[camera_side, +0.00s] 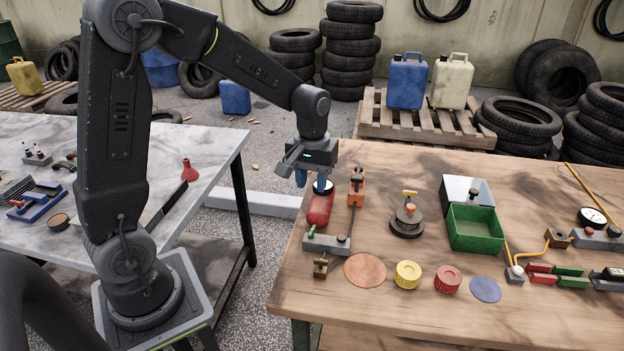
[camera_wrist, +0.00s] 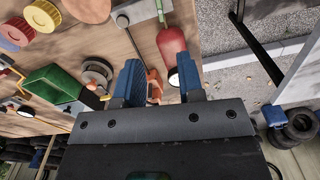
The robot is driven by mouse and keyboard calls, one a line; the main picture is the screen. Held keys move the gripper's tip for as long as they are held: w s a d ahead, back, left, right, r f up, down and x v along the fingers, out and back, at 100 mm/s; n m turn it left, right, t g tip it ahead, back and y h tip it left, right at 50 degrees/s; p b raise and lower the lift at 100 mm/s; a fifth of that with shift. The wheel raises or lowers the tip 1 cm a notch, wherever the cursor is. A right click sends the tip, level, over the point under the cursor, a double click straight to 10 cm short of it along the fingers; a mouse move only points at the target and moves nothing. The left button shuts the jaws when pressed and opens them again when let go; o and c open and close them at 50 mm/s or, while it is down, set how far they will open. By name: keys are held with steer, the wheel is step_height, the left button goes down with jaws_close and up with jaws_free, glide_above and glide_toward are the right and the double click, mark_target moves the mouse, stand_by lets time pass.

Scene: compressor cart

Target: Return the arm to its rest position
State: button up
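My gripper (camera_side: 312,182) hangs from my arm over the left end of the wooden workbench (camera_side: 330,330), with its blue fingers pointing down. In the wrist view my gripper (camera_wrist: 159,75) has its two blue fingers well apart, with nothing visibly held between them. A red cylinder (camera_side: 319,209) lies just below and in front of the fingers in the side view. It also shows beyond the fingertips in the wrist view (camera_wrist: 172,42). An orange clamp-like part (camera_side: 357,187) stands to the right of the gripper. Whether the fingers touch the cylinder is hard to tell.
A green open box (camera_side: 472,238), a dark round part (camera_side: 407,222), yellow (camera_side: 408,275) and red (camera_side: 447,279) caps stand further right on the bench. A grey marble-topped table (camera_side: 215,150) with tools is at left, beyond a floor gap. Tyres and a pallet stand behind.

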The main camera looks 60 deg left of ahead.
steer(key=shift+r, duration=0.1)
steer(key=s+d+r+m+t, duration=0.2)
steer(key=s+d+r+m, duration=0.1)
steer(key=s, duration=0.5)
steer(key=s+d+r+m+t, duration=0.3)
steer(key=s+d+r+m, duration=0.1)
steer(key=s+r, duration=0.4)
steer(key=shift+s+d+r+t, duration=0.2)
steer(key=shift+s+d+t, duration=0.15)
steer(key=shift+s, duration=0.2)
